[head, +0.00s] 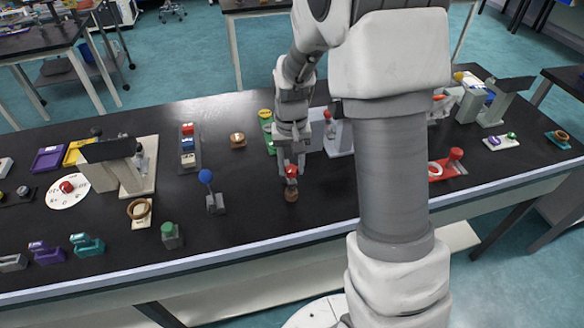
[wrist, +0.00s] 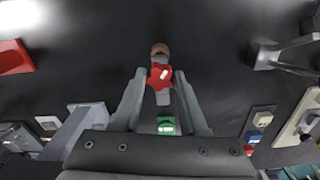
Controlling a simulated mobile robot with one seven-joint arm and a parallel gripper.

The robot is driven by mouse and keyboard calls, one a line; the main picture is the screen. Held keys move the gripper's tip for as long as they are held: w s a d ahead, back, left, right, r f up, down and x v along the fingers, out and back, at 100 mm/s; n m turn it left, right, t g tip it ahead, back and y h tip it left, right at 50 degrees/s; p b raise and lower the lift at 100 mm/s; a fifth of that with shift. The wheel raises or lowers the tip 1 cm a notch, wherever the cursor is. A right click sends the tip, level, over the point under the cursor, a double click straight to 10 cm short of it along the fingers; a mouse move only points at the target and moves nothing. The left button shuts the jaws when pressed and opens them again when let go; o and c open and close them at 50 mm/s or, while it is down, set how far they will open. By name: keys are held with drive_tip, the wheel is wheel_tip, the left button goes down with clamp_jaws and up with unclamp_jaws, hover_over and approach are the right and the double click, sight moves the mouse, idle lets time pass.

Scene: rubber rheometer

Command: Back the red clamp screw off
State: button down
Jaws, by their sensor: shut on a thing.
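The red clamp screw (wrist: 159,76) has a lobed red knob with a pale mark on it. In the wrist view it sits between the tips of my gripper (wrist: 158,74), which is shut on it. In the head view the red knob (head: 292,171) shows just under my gripper (head: 291,167), which points down at the bench. A small brown round part (head: 291,195) is below the knob, near the front of the bench. It also shows just beyond the fingertips in the wrist view (wrist: 160,49). The fingers hide part of the screw's mounting.
A blue-ball lever on a grey block (head: 215,203) stands to the left. A green-topped block (head: 171,235) is nearer the front edge. A red fixture (head: 446,168) lies to the right, beyond my arm. Dark bench top is bare around the brown part.

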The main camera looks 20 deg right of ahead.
drive_tip(key=n, duration=0.3)
drive_tip(key=shift+n, duration=0.4)
drive_tip(key=n, duration=0.4)
drive_tip(key=shift+n+p, duration=0.3)
drive_tip(key=c, duration=0.6)
unclamp_jaws()
